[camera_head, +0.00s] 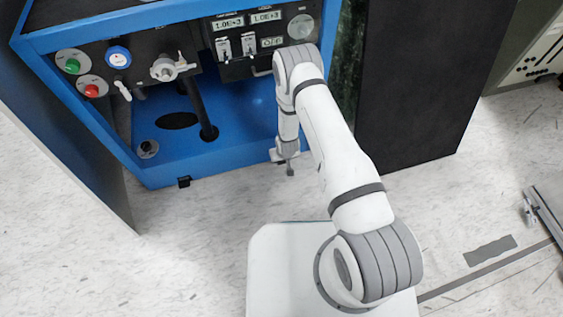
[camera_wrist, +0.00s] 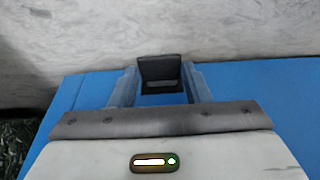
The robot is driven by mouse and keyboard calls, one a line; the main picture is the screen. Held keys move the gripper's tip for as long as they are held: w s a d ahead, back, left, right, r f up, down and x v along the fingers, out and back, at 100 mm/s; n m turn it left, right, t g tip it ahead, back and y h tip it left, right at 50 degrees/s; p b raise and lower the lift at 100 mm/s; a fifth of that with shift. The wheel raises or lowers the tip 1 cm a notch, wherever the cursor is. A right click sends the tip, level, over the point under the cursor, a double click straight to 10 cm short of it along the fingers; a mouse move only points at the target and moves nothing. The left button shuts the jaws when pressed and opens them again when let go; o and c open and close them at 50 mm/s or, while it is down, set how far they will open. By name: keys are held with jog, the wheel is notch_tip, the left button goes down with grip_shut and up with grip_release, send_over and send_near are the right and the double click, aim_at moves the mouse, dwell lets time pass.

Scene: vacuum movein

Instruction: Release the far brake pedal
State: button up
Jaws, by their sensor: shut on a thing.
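My gripper (camera_head: 289,168) is low at the right end of the blue cabinet's bottom front edge in the head view. In the wrist view a black brake pedal (camera_wrist: 159,69) stands between my two grey fingers, its flat pad upright against the pale floor behind it. My gripper is shut on this pedal. The head view does not clearly show this pedal behind my gripper. A second black brake pedal (camera_head: 184,181) sits at the left part of the same bottom edge, apart from my gripper.
The blue cabinet (camera_head: 165,171) carries buttons, a valve, a gauge and displays above an open blue shelf. A black panel (camera_head: 420,90) stands to the right. A metal frame (camera_head: 546,207) lies at the far right. The marbled floor (camera_head: 190,255) is clear at the front left.

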jog(key=o, duration=1.4)
jog(key=shift+r, duration=0.1)
jog(key=p+v, duration=0.3)
jog(key=v, duration=0.4)
jog(key=shift+s+r, duration=0.15)
jog(key=shift+r, duration=0.2)
